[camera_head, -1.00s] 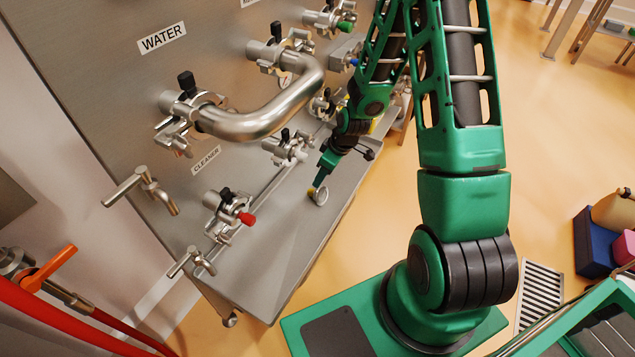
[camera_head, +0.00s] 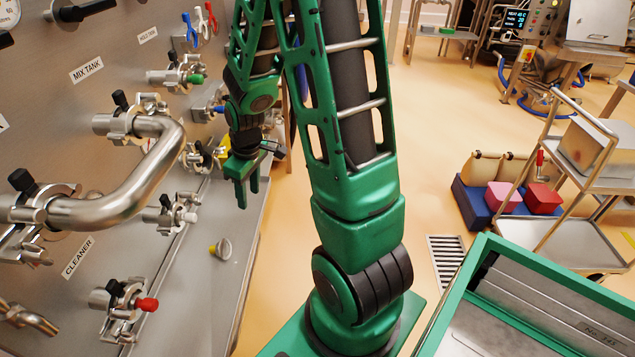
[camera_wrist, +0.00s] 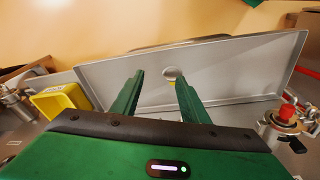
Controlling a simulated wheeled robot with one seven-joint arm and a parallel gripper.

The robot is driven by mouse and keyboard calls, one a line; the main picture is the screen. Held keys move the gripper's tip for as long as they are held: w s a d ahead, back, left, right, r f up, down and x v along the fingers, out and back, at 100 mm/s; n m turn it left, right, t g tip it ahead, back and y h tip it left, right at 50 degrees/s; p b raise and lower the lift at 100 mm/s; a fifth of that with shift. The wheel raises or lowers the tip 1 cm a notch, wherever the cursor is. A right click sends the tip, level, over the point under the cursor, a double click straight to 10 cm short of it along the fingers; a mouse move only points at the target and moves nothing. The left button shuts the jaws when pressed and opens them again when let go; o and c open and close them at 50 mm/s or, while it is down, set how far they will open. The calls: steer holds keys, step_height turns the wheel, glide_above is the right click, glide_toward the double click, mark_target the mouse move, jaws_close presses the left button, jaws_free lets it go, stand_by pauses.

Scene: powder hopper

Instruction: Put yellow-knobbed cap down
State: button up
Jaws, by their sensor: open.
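The yellow-knobbed cap (camera_head: 221,249) lies on the steel shelf (camera_head: 222,290) under the panel, a small metal disc with its yellow knob toward the left. It also shows in the wrist view (camera_wrist: 170,74), beyond and between my fingers, with a bit of yellow at its lower edge. My gripper (camera_head: 247,193) is open and empty above the shelf, apart from the cap. In the wrist view my gripper (camera_wrist: 158,82) shows both green fingers spread, with nothing held between them.
A thick bent steel pipe (camera_head: 135,190) and valves stick out from the panel at left. A red-knobbed valve (camera_head: 147,304) is close to the shelf. A yellow container (camera_wrist: 62,100) stands at left in the wrist view. The shelf around the cap is clear.

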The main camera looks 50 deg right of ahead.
steer(key=s+d+r+m+g, duration=0.1)
steer(key=s+r+m, duration=0.4)
steer(key=s, duration=0.7)
steer(key=s+r+m, duration=0.4)
steer(key=s+r, duration=0.6)
steer(key=s, duration=0.2)
steer(key=shift+d+r+m+g, duration=0.3)
steer(key=shift+d+m+g, duration=0.1)
steer(key=shift+w+f, duration=0.25)
steer(key=shift+w, duration=0.4)
